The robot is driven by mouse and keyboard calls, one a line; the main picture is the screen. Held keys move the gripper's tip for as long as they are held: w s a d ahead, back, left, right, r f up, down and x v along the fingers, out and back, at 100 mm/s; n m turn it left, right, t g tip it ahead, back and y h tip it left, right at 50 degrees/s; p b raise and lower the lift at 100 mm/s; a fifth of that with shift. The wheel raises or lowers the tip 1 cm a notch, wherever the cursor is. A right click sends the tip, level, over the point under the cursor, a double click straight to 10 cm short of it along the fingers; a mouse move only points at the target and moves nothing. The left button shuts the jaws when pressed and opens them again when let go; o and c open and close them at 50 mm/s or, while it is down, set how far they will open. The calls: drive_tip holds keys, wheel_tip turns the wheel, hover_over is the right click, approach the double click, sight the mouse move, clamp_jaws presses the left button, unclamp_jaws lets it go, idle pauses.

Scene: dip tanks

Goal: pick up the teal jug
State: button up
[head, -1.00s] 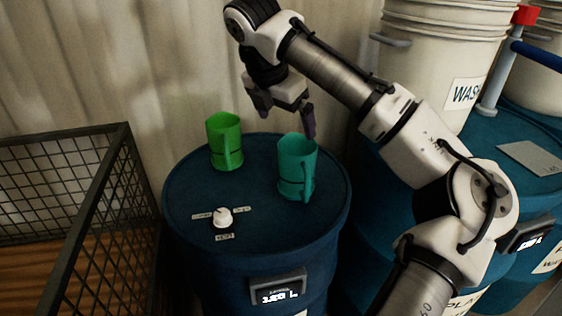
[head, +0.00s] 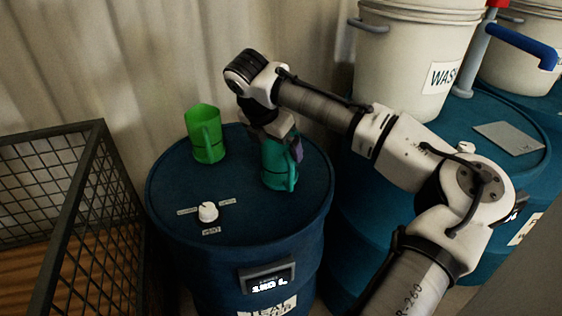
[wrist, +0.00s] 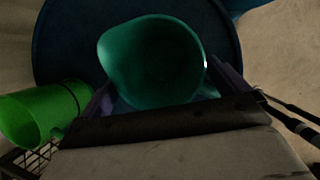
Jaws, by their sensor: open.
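The teal jug (head: 279,163) stands upright on the blue drum's lid, toward its back right. In the wrist view I look down into the open mouth of the teal jug (wrist: 160,65). My gripper (head: 280,145) is over and around the upper part of the jug in the head view, and hides some of its rim. In the wrist view my gripper (wrist: 165,92) is open, with one purple finger on each side of the jug. I cannot tell whether either finger touches it.
A green jug (head: 206,135) stands left of the teal one on the drum lid (head: 250,215). A white knob (head: 208,211) sits at the lid's front. A wire crate (head: 80,200) is at the left. White buckets (head: 415,65) stand at the back right.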

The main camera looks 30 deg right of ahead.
drive_tip(key=shift+x, duration=1.15)
drive_tip(key=c, duration=0.9)
drive_tip(key=shift+c, duration=0.6)
drive_tip(key=shift+r, duration=0.2)
